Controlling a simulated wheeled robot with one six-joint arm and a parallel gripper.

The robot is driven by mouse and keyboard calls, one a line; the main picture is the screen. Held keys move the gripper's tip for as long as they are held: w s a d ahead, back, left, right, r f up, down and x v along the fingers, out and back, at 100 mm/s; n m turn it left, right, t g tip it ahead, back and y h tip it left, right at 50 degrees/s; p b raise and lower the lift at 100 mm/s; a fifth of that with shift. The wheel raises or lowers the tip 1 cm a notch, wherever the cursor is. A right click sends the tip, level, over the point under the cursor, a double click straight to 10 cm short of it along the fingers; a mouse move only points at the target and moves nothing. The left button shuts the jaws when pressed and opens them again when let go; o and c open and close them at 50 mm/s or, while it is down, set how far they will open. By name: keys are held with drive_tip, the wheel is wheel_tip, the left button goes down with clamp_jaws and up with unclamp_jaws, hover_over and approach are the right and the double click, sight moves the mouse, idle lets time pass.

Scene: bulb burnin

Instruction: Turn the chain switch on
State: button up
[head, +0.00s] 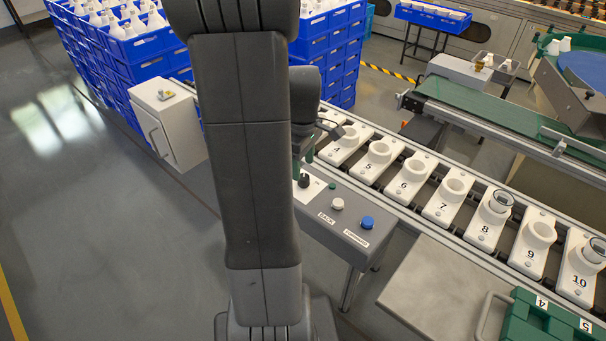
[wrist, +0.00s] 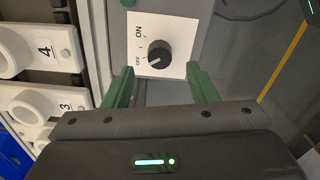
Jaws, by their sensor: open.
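The chain switch is a black rotary knob (wrist: 159,54) on a white plate (wrist: 180,67) marked OFF and ON. In the wrist view its white mark appears to point toward OFF. In the head view the knob (head: 304,181) is at the left end of the grey control box (head: 345,242), partly behind my arm. My gripper (wrist: 160,85) is open, with one green finger on each side of the knob's plate in the picture. The knob lies between and a little beyond the fingertips, and I see no contact. In the head view my arm hides much of the gripper.
The box also carries a white BACK button (head: 337,204) and a blue FORWARD button (head: 367,222). Numbered white holders (head: 411,178) line the conveyor behind it. A white cabinet (head: 168,122) and stacked blue crates (head: 130,55) stand left. A green case (head: 545,322) is at lower right.

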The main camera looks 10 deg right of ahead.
sight(304, 176)
drive_tip(key=shift+f, duration=1.95)
drive_tip(key=c, duration=1)
drive_tip(key=shift+o, duration=0.2)
drive_tip(key=m, duration=0.3)
drive_tip(key=shift+m, duration=0.3)
drive_tip(key=m, duration=0.3)
drive_tip(key=shift+d+m+p, duration=0.1)
drive_tip(key=shift+m+p, duration=0.2)
drive_tip(key=shift+p, duration=0.05)
drive_tip(key=m, duration=0.6)
drive_tip(key=shift+d+m, duration=0.1)
drive_tip(key=shift+m, duration=0.2)
